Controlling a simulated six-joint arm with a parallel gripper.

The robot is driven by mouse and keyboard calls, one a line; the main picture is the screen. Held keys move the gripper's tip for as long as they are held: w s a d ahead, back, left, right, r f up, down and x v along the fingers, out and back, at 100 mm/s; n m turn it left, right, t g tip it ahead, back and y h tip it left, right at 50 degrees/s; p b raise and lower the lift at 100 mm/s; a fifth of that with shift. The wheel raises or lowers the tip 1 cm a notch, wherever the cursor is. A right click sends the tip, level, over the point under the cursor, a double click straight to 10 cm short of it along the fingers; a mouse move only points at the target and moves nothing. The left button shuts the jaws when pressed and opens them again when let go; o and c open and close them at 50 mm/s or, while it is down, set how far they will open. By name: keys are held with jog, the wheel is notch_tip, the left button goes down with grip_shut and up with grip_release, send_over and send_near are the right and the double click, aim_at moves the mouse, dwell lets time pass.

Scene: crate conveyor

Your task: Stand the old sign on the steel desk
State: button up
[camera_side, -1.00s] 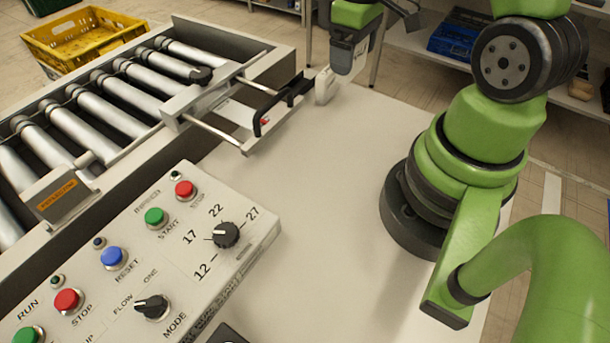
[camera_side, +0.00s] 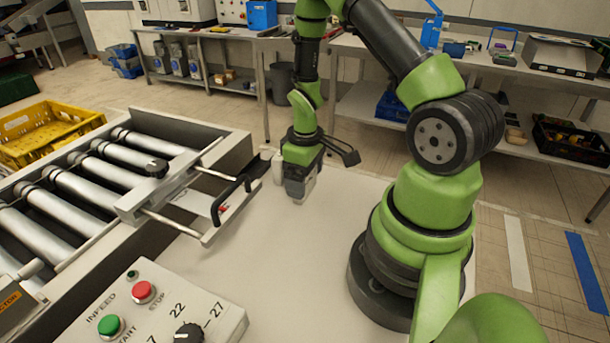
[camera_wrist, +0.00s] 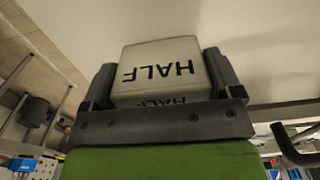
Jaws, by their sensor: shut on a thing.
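My gripper (camera_side: 301,182) points down over the far part of the pale desk (camera_side: 290,255). In the wrist view my gripper (camera_wrist: 159,76) is shut on a small pale grey sign (camera_wrist: 158,52), one finger on each side. The sign reads HALF, upside down in that view, with a second HALF partly hidden below it. In the side view the fingers largely hide the sign. I cannot tell whether its lower edge touches the desk.
Further left are a black handle (camera_side: 236,190) and the roller conveyor (camera_side: 62,225). A control panel (camera_side: 150,310) lies at the front left. The middle of the desk is clear.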

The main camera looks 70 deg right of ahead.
jog(key=shift+f, duration=0.1)
jog(key=o, duration=0.8)
notch_tip(320, 180, up, 11)
jog(key=shift+r, duration=0.1)
jog(key=a+r+m+t, duration=0.25)
jog(key=a+r, duration=0.45)
jog(key=r, duration=0.4)
jog(key=shift+s+a+r+m+t+y, duration=0.3)
jog(key=shift+s+a+r+t, duration=0.5)
jog(key=shift+s+a+r, duration=0.5)
jog(key=shift+s+a+r+m+t+y, duration=0.3)
jog(key=shift+s+a+r+t, duration=0.55)
jog(key=shift+s+a, duration=0.8)
jog(key=shift+s+a+r+m+t+y, duration=0.15)
jog(key=shift+s+a+r+t+y, duration=0.4)
jog(key=shift+s+a+r, duration=0.8)
jog(key=shift+a+f, duration=0.1)
jog(key=shift+f, duration=0.05)
